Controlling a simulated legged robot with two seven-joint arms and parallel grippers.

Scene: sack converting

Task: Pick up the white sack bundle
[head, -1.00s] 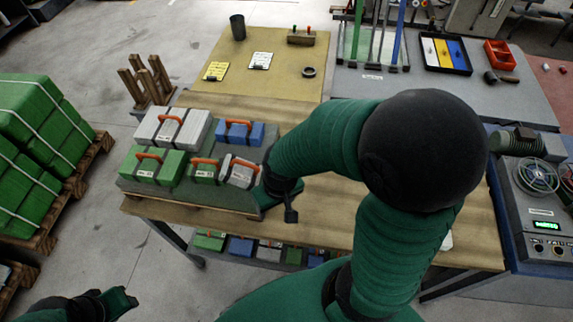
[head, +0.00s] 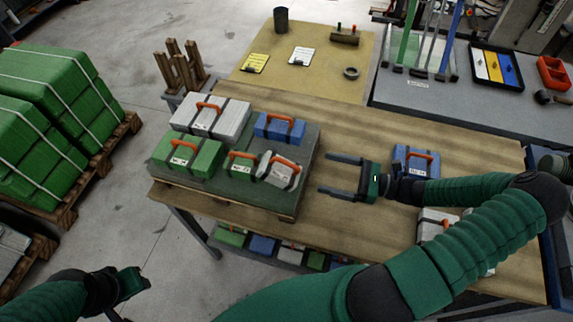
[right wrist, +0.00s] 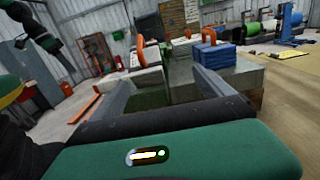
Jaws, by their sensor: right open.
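White sack bundles with dark straps and orange handles show in the head view. A large one (head: 226,120) lies at the back left of the grey-green platform (head: 240,195). A smaller one (head: 279,174) lies at its front right, tilted in angle. Another white bundle (head: 436,222) lies on the table at right, partly hidden by my right arm. My right gripper (head: 324,174) is open and empty, its fingers pointing left at the smaller bundle, a short gap away. In the right wrist view a white bundle (right wrist: 150,79) appears between the open fingers. My left gripper (head: 130,285) is low at left, off the table.
Green bundles (head: 188,156) (head: 241,166) and a blue bundle (head: 279,128) share the platform. Another blue bundle (head: 414,162) stands on the wooden table (head: 350,120) behind my right gripper. Pallets of green sacks (head: 50,95) stand at left. The table's back middle is clear.

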